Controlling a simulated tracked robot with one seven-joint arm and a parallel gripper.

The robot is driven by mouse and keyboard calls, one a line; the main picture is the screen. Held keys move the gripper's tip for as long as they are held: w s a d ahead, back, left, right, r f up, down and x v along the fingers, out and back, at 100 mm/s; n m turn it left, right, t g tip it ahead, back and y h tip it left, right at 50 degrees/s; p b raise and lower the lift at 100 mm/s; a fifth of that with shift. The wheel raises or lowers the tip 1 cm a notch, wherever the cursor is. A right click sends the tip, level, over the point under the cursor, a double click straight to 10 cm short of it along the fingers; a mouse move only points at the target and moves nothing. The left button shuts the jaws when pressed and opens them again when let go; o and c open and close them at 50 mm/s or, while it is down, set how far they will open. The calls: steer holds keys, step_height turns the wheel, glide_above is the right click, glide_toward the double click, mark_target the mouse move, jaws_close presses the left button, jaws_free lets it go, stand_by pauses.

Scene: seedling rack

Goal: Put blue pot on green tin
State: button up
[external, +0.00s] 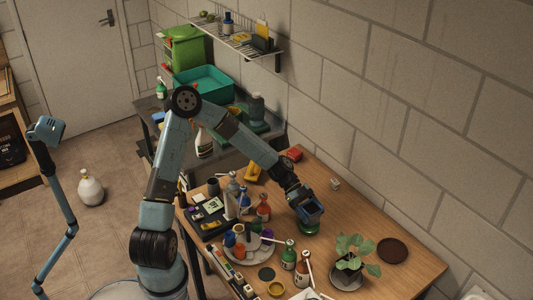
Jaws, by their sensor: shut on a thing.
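My gripper (303,199) is over the right half of the wooden table, pointing down. It is shut on the blue pot (311,212), a small dark blue thing at its tip; the fingers are hard to make out. The green tin (309,229) is a low round green shape on the table right below the pot. The pot and gripper hide part of the tin. From this view I cannot tell whether the pot touches the tin or hangs just above it.
A round tray (262,254) with several bottles is left of the tin. A green bottle (289,254) and a brown bottle (302,270) stand in front. A leafy plant (352,247) and a dark round mat (392,251) are at right.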

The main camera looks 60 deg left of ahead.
steer(key=shift+f, duration=0.15)
steer(key=o, duration=1.2)
steer(key=shift+c, duration=0.2)
